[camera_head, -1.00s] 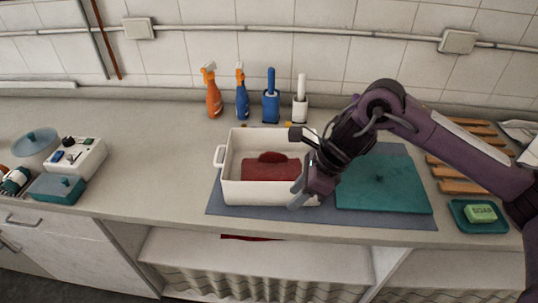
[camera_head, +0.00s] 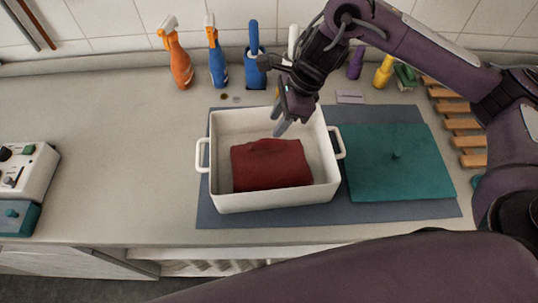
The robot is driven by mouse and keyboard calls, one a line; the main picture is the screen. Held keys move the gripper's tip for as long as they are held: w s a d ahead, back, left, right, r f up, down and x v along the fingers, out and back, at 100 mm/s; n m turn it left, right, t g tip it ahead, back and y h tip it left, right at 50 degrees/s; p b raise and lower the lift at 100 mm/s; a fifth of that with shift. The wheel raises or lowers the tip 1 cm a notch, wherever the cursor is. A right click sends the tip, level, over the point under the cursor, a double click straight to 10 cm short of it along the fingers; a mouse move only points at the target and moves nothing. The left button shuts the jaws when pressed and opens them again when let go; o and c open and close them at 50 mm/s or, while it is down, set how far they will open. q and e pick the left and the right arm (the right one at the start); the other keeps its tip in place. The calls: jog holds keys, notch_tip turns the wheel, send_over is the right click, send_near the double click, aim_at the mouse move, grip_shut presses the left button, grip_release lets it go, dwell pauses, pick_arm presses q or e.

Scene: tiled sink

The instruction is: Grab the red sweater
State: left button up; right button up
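The red sweater (camera_head: 270,165) lies folded inside a white rectangular box (camera_head: 277,202) with side handles. The box stands on a grey-blue mat (camera_head: 417,212). My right gripper (camera_head: 280,127) reaches in from the upper right, with its grey fingertips pointing down over the back part of the box, just behind the sweater. It appears apart from the sweater. The fingers overlap in this view, so their opening cannot be judged. My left gripper is not in view.
A teal lid (camera_head: 397,178) lies on the mat right of the box. An orange spray bottle (camera_head: 176,60), a blue spray bottle (camera_head: 216,58) and a blue brush (camera_head: 254,62) stand behind. Wooden slats (camera_head: 462,125) lie at right. The counter (camera_head: 115,150) left of the box is clear.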

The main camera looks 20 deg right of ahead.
aim_at(269, 138)
jog(key=shift+a+f, duration=0.15)
jog(key=shift+f, duration=0.25)
jog(key=shift+a+f, duration=0.1)
jog(key=shift+f, duration=0.25)
jog(key=p+x, duration=0.2)
jog(key=x, duration=0.2)
jog(key=shift+f, duration=0.15)
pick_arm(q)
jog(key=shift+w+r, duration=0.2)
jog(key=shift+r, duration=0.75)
pick_arm(e)
grip_shut()
